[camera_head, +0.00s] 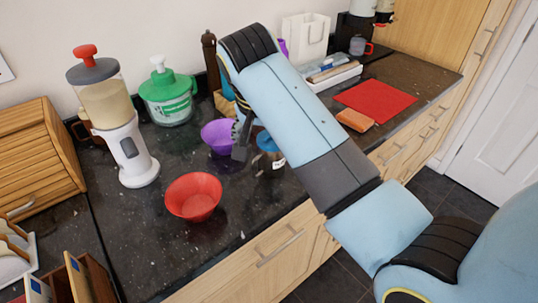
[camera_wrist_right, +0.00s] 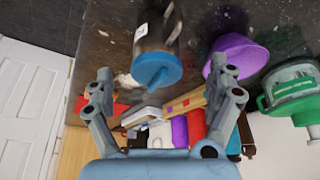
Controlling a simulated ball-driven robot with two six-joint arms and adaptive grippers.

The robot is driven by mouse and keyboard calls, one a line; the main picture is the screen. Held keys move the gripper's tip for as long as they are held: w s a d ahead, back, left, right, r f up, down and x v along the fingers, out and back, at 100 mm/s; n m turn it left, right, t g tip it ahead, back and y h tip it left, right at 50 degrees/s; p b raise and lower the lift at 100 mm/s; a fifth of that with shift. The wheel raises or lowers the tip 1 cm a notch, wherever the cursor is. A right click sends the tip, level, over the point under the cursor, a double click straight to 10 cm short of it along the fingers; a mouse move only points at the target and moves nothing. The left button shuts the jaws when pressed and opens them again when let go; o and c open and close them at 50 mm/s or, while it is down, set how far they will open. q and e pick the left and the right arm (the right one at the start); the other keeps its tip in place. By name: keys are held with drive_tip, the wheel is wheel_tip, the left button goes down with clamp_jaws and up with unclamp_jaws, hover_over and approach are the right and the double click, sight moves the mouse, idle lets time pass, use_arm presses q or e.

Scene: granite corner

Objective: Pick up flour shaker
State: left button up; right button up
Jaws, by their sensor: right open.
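The flour shaker seems to be the grey, metal-looking cylinder with a blue lid (camera_head: 267,143), standing on the dark counter just right of the purple bowl, partly hidden by my right arm. In the right wrist view, its body and blue lid (camera_wrist_right: 157,68) show ahead of the jaws, in the gap between the two fingers. My right gripper (camera_head: 242,138) is open, close beside the shaker in the head view; its spread fingers also show in the right wrist view (camera_wrist_right: 166,80). I see no contact with the shaker. My left gripper is not in view.
A purple bowl (camera_head: 217,137) stands close beside the shaker. A red bowl (camera_head: 194,197) sits nearer the counter's front edge. A green-lidded container (camera_head: 168,98) and a cereal dispenser (camera_head: 125,150) stand left. A red mat (camera_head: 376,101) and an orange block (camera_head: 354,120) lie right.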

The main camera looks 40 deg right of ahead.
sight(272, 156)
drive_tip(key=p+x, duration=0.1)
drive_tip(key=x, duration=0.8)
drive_tip(key=shift+s+d, duration=0.15)
drive_tip(key=shift+s, duration=0.15)
drive_tip(key=c, duration=1.3)
